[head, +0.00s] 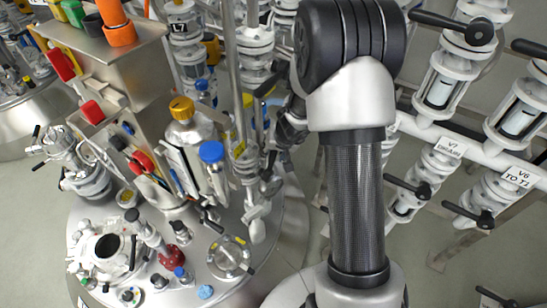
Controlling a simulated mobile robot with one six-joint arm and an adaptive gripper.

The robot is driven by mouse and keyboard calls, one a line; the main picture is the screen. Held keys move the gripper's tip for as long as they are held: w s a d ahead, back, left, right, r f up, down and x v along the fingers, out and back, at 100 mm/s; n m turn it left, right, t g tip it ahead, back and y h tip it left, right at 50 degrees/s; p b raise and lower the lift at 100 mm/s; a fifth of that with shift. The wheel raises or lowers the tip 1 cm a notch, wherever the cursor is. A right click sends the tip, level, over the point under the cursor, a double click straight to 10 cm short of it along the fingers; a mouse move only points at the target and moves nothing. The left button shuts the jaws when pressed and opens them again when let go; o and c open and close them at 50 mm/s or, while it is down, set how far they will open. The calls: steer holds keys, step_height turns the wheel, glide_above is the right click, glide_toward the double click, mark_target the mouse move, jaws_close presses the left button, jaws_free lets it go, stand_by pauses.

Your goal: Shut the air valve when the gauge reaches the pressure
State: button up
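My gripper (272,178) is partly visible beside the metal column, just left of my arm, above the rear right part of the reactor lid. It is dark and small here, and my arm and nearby fittings hide part of it. I cannot tell whether it touches a valve or whether its fingers are open. A small round dial-like fitting (130,296) sits at the lid's front edge, but I cannot read it or confirm that it is the gauge. Several valve handles show, and I cannot tell which is the air valve.
A steel box (135,65) with red and orange parts stands behind.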

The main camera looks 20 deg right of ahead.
steer(key=shift+x, duration=0.8)
steer(key=shift+c, duration=0.4)
jaws_close()
